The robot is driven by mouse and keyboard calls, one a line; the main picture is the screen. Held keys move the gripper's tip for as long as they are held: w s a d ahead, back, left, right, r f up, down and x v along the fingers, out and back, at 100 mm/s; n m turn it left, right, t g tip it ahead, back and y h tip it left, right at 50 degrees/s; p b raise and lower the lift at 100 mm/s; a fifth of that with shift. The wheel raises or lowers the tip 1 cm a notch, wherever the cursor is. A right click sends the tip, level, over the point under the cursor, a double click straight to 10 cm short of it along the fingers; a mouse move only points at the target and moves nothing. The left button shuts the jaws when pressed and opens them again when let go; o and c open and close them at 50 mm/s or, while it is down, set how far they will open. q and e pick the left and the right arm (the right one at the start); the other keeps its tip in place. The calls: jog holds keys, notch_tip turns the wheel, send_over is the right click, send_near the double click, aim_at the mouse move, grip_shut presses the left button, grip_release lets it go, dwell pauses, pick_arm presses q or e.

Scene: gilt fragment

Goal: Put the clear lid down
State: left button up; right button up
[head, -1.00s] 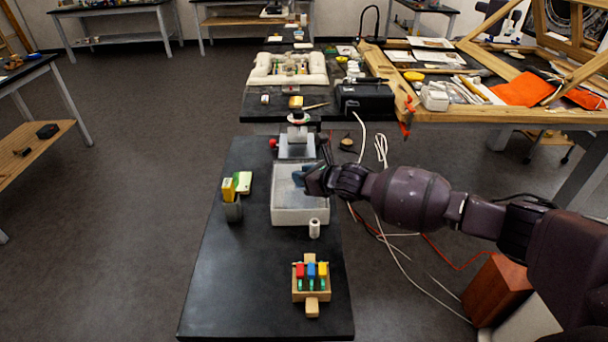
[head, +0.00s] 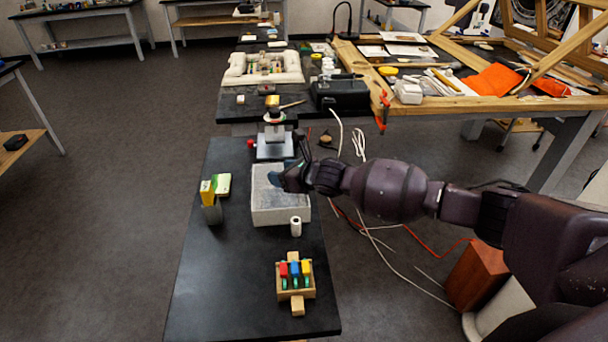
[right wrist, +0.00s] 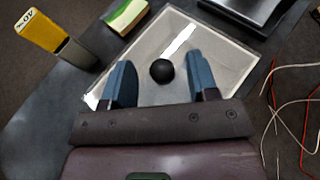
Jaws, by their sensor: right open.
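The clear lid (right wrist: 222,58) shows in the right wrist view as a see-through panel with a pale rim and a round black knob (right wrist: 162,71). It lies over the white box (head: 282,215), which stands on the black bench in the head view. My right gripper (right wrist: 163,85) is open, its two blue fingers on either side of the knob and apart from it in the picture. In the head view my right gripper (head: 278,179) is over the box and hides part of its top. My left gripper is not in view.
A holder with a yellow item (head: 208,191) and a green-and-white block (head: 223,184) stand left of the box. A white roll (head: 295,226) and a wooden rack with coloured pieces (head: 295,279) are in front. A grey device (head: 274,143) stands behind.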

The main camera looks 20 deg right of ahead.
jog(key=v, duration=1.1)
jog(key=shift+s+d, duration=0.15)
jog(key=shift+s, duration=0.2)
jog(key=shift+r, duration=0.1)
jog(key=shift+s, duration=0.1)
